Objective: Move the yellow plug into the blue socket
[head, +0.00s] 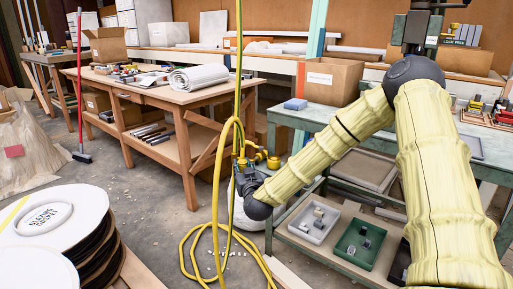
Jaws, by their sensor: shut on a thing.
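My gripper (241,170) is at the end of my yellow-sleeved arm, low in the middle of the head view, in front of the gap between the wooden bench and the green table. It is shut on a small yellow piece (240,162), which looks like the yellow plug; the fingers and cable hide much of it. A yellow cable (216,190) hangs from above, loops beside the gripper and lies coiled on the floor. Other yellow fittings (262,158) show just right of the gripper.
The green table (330,118) carries a cardboard box (330,80); its lower shelf holds a grey tray (312,222) and a green tray (359,244). A wooden bench (160,95) stands behind left. Stacked round discs (50,225) fill the front left.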

